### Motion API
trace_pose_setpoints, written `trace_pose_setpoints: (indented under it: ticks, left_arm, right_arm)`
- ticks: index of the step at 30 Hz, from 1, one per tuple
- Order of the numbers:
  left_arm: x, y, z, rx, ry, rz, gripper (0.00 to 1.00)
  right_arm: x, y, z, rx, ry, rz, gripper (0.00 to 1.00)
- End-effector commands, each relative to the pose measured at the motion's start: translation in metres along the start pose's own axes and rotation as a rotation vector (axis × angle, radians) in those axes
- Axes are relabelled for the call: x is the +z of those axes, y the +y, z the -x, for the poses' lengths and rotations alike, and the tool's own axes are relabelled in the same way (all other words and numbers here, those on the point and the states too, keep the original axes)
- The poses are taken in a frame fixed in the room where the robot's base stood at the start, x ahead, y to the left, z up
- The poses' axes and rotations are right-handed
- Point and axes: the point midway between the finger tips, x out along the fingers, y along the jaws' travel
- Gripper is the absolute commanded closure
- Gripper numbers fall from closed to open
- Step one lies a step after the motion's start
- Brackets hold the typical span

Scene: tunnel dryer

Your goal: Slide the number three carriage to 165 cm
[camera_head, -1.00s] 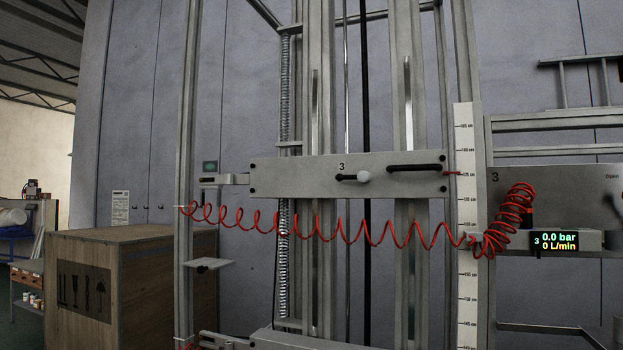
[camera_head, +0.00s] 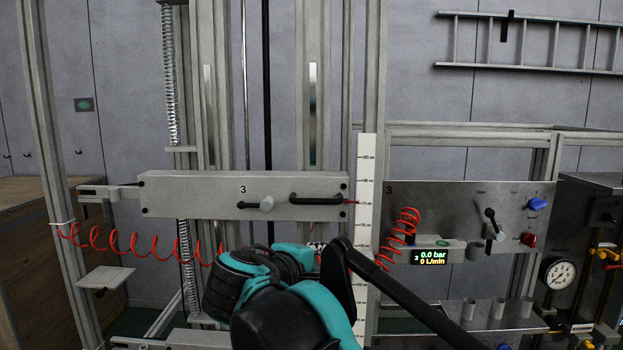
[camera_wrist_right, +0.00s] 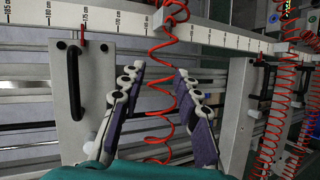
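The number three carriage (camera_head: 190,195) is a grey horizontal plate marked 3, with a black bar handle (camera_head: 315,199) and a black lever with a pale knob (camera_head: 267,203). Its red pointer at the right end is near the 175 cm mark of the white scale (camera_head: 366,230). In the right wrist view the carriage (camera_wrist_right: 62,120) stands sideways at the left, handle (camera_wrist_right: 75,82) beside my fingers. My right gripper (camera_wrist_right: 158,78) is open, not touching the handle; a red coiled hose runs across the gap between its fingers. In the head view my arm hides the gripper. My left gripper is out of view.
The red coiled hose (camera_head: 130,248) hangs below the carriage, partly behind my arm. A small shelf (camera_head: 105,277) is at lower left.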

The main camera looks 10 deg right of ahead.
Motion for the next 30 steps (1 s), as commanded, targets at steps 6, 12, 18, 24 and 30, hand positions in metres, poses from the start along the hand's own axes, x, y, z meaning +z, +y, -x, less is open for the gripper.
trace_pose_setpoints:
  ticks: [6,12,18,24,30]
  left_arm:
    - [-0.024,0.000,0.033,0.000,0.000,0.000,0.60]
    - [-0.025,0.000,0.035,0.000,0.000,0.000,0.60]
    - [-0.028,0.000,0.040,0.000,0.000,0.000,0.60]
    - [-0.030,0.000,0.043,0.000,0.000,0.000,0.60]
    - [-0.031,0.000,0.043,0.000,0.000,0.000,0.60]
  right_arm:
    - [-0.035,0.092,0.040,0.150,0.008,0.096,0.68]
    - [-0.038,0.103,0.031,0.173,0.004,0.108,0.68]
    - [-0.038,0.108,-0.003,0.172,0.003,0.107,0.68]
    - [-0.039,0.112,-0.027,0.172,0.005,0.108,0.68]
    - [-0.039,0.112,-0.034,0.172,0.007,0.108,0.68]
